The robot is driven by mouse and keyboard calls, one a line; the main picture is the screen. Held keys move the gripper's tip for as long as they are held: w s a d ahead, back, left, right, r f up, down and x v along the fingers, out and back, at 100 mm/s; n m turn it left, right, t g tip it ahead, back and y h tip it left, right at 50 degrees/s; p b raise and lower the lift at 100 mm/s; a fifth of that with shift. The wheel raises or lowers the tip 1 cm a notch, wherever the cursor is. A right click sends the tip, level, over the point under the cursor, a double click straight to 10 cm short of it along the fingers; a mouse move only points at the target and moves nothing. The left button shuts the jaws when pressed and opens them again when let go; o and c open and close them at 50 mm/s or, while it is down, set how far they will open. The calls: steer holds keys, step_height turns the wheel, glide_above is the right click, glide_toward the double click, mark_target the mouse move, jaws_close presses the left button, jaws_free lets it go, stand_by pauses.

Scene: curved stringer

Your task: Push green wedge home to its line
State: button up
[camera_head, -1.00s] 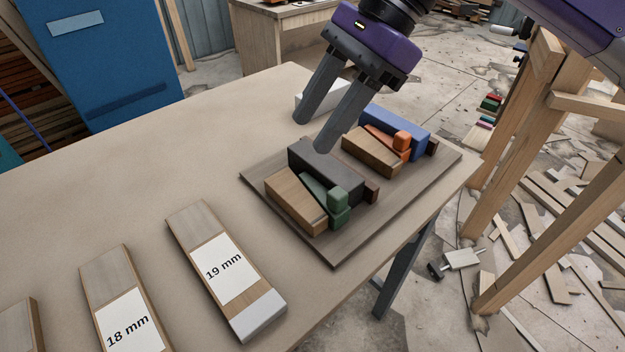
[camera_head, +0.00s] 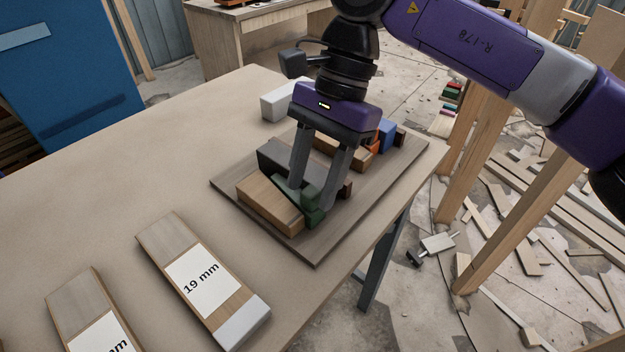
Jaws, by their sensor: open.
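The green wedge (camera_head: 315,216) lies on the board (camera_head: 315,250), between a light wooden block (camera_head: 268,203) and a dark grey block (camera_head: 273,157). Its raised knob is at the end nearer the front right. My gripper (camera_head: 312,197) is open and lowered, with its fingers pointing down at the wedge's knob end. One finger is on the left of the knob and the other on its right. The fingers partly hide the wedge and the dark block. I cannot tell whether they touch the wedge. The wedge's line cannot be made out.
Behind my gripper, a second set holds an orange wedge (camera_head: 373,144) and a blue block (camera_head: 387,132). A 19 mm labelled slat (camera_head: 188,256) lies front left.

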steer(key=shift+f, duration=0.15)
jaws_close()
stand_by(1.4)
